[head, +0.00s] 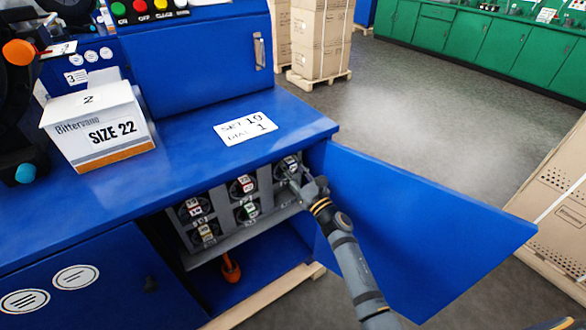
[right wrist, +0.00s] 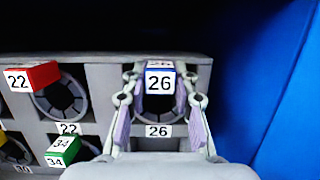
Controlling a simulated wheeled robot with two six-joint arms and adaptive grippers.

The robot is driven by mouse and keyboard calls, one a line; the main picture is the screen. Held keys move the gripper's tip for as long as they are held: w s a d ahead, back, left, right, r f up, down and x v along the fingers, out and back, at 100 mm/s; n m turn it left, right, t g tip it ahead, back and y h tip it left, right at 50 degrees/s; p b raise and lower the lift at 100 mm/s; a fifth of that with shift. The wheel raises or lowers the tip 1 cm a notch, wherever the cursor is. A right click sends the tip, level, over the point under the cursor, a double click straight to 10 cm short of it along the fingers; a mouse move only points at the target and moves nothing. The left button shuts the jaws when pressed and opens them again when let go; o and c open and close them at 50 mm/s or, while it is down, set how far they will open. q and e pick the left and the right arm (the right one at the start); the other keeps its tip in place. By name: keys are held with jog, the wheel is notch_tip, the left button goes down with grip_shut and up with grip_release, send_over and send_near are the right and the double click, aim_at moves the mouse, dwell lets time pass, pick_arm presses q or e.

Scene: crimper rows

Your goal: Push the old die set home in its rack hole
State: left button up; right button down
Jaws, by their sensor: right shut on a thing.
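The die set marked 26 (right wrist: 159,82), with a blue top edge, sits at the rack hole labelled 26 in the right wrist view. My right gripper (right wrist: 160,108) has its two fingers on either side of it and is shut on it. How deep it sits in the hole cannot be told. In the head view my right gripper (head: 297,181) is at the top right hole of the grey rack (head: 269,220), inside the open blue cabinet. The rack also shows in the right wrist view (right wrist: 103,84). My left gripper is not in view.
Red die set 22 (right wrist: 32,76) and green die set 34 (right wrist: 63,151) sit to the left. The open blue cabinet door (head: 420,225) stands close right of my right arm. A white SIZE 22 box (head: 97,128) and a card (head: 245,127) lie on the bench top.

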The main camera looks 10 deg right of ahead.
jog(key=c, duration=1)
grip_release()
jog(key=shift+r, duration=0.25)
jog(key=shift+f, duration=0.45)
jog(key=v, duration=1.1)
jog(key=shift+s+d+r, duration=0.1)
jog(key=shift+s+r, duration=0.05)
jog(key=shift+s, duration=0.3)
